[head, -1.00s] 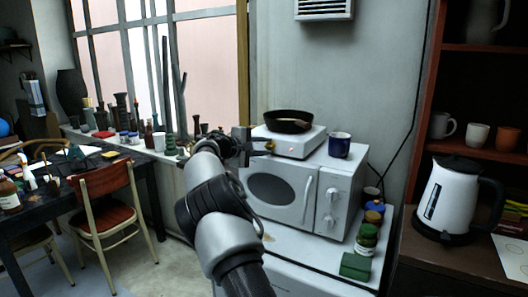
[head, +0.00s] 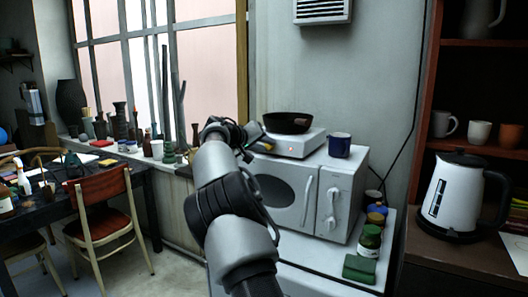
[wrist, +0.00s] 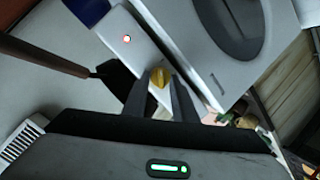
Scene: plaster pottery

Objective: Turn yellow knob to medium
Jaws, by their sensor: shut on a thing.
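The yellow knob (wrist: 158,79) sits on the side of the white hot plate (wrist: 122,22), between my two fingertips in the wrist view. My gripper (wrist: 160,88) is shut on it, one dark finger on each side. In the head view my gripper (head: 258,138) reaches the left end of the hot plate (head: 298,146), and only a small yellow bit of the knob (head: 267,147) shows. The knob's markings cannot be read. A small red light (wrist: 127,38) glows on the hot plate.
A dark frying pan (head: 287,122) sits on the hot plate, which stands on a white microwave (head: 284,200). A blue mug (head: 340,145) is to the right on the microwave. Jars and a green block (head: 359,268) stand beside it. A kettle (head: 458,195) is at the right.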

